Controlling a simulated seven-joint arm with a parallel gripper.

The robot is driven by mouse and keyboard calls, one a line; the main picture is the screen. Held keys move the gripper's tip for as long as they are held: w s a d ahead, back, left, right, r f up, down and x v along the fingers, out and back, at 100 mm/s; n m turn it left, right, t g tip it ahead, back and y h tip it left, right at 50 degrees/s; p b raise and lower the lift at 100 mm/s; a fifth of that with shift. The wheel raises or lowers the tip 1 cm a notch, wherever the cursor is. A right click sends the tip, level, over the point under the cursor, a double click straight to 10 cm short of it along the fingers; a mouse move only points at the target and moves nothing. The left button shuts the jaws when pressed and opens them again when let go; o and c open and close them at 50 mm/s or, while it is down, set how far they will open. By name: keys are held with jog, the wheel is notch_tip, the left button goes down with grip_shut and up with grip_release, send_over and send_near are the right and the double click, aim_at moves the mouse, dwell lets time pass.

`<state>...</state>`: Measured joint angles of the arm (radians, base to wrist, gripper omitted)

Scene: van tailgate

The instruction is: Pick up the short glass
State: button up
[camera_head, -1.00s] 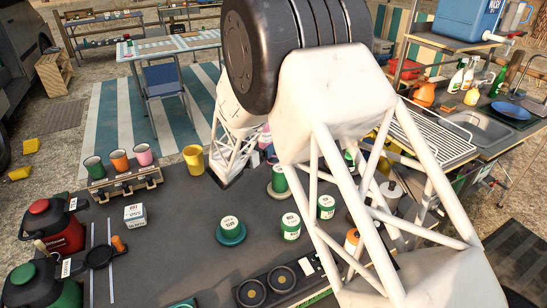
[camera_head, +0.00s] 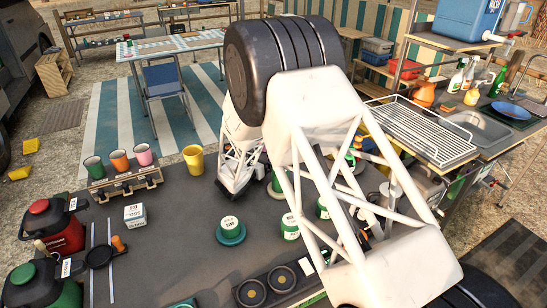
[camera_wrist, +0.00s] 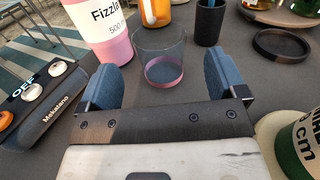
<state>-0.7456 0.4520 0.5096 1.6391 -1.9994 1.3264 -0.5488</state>
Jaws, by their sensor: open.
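A short clear glass (camera_wrist: 160,55), with a pinkish look at its base, stands upright on the dark table in the wrist view. My gripper (camera_wrist: 165,72) is open, its two blue-grey fingers spread left and right. The glass is just ahead, lined up with the gap between the fingers; whether it is partly inside the gap is hard to tell. Nothing is held. In the head view my gripper (camera_head: 232,190) is low over the table, partly hidden by my arm, and I cannot make out the glass there.
A pink-and-white bottle (camera_wrist: 100,32) stands close left of the glass. A dark cup (camera_wrist: 209,22) stands behind right, near a round dark dish (camera_wrist: 284,45). A green-and-white can (camera_wrist: 298,142) is close at right. A knobbed box (camera_wrist: 40,100) is at left.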

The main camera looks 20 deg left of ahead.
jog(key=shift+x, duration=2.5)
jog(key=c, duration=1)
jog(key=shift+r, duration=0.1)
notch_tip(320, 180, up, 10)
